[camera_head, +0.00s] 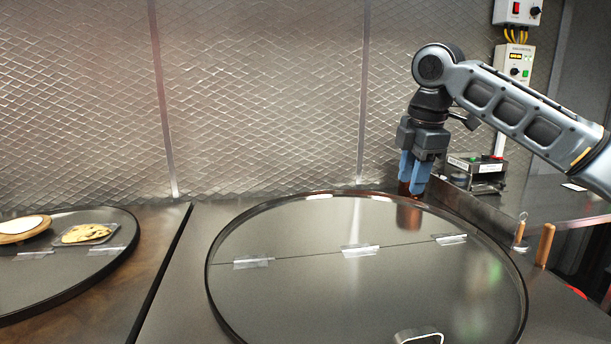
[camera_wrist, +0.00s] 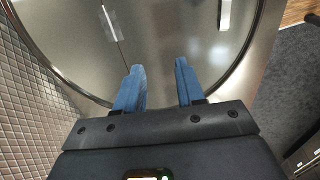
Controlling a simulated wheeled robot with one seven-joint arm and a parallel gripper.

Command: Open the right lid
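The right lid (camera_head: 340,300) is a round steel disc with a dark rim, split by a hinge line with metal hinges; it lies flat and shut. Its handle (camera_head: 418,336) is on the front half, cut off by the bottom edge of the head view. The handle also shows in the wrist view (camera_wrist: 224,14) at the top, ahead of the fingers and to their right. My gripper (camera_head: 413,182) points down over the lid's back right rim, away from the handle. In the wrist view its blue fingers (camera_wrist: 160,70) are apart with nothing between them.
The left lid (camera_head: 60,275) carries a wooden board (camera_head: 20,236) and a flat bread on a tray (camera_head: 86,235). A metal box with buttons (camera_head: 477,172) stands behind my gripper. Wooden handles (camera_head: 545,245) stand at the right. A patterned steel wall (camera_head: 260,100) closes the back.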

